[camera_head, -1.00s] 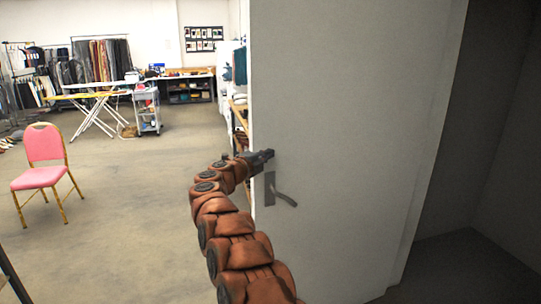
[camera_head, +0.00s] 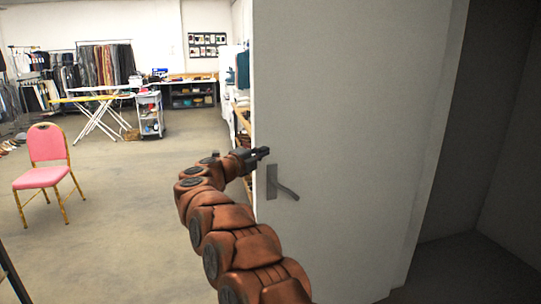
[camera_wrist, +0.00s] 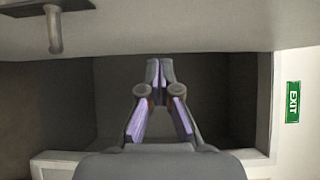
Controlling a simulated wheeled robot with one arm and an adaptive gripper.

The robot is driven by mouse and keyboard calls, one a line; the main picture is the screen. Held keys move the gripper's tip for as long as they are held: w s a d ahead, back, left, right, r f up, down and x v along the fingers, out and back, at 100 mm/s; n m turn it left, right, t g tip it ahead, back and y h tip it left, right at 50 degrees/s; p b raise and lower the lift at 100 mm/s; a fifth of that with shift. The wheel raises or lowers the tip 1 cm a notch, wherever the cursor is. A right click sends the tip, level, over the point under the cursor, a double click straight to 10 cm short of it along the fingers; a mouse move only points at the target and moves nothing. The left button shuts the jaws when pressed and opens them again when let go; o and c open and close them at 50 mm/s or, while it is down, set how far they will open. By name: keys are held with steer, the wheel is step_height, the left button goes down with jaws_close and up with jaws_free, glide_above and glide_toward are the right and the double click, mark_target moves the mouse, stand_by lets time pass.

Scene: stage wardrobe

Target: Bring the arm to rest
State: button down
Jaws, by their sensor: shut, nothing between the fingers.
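My gripper (camera_head: 262,153) is at the left edge of the white door (camera_head: 345,130) in the head view, just above the door handle (camera_head: 283,188). Its fingers point right. In the wrist view my gripper (camera_wrist: 160,66) shows its fingertips together with nothing between them. The handle (camera_wrist: 54,30) shows at the top left of the wrist view, apart from the fingers. My brown arm comes up from the bottom of the head view and bends to the right at its end.
A dark recess (camera_head: 470,200) lies right of the door. A green exit sign (camera_wrist: 293,102) is at the right of the wrist view. A pink chair (camera_head: 45,160) stands at left. An ironing board (camera_head: 92,99) and a trolley (camera_head: 150,113) stand further back. The floor between is clear.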

steer(key=a+r+n+t+y, duration=0.5)
steer(key=a+r+n+y, duration=0.35)
steer(key=r+n, duration=0.2)
steer(key=s+a+f+n+g+y, duration=0.2)
steer(key=s+n+g+y, duration=0.1)
steer(key=s+n+y, duration=0.6)
steer(key=s+d+f+n+g+h, duration=0.1)
steer(key=s+d+f+n+g, duration=0.1)
steer(key=s+d+f+g, duration=0.5)
steer(key=s+d+f+n+p, duration=0.15)
steer(key=s+f, duration=0.35)
steer(key=s, duration=0.7)
steer(key=s+d+f+n+g+h, duration=0.1)
steer(key=s+d+f+n+g, duration=0.25)
steer(key=s+f, duration=0.45)
steer(key=s+d+f+g+h, duration=0.1)
steer(key=s+d, duration=0.3)
steer(key=s, duration=0.5)
steer(key=s+d+f+g+h, duration=0.1)
steer(key=s+d+f+g, duration=0.2)
steer(key=s, duration=0.6)
steer(key=s+d+f+g+h, duration=0.2)
steer(key=s+d+f+g, duration=0.1)
steer(key=s+d, duration=0.4)
steer(key=shift+s, duration=0.95)
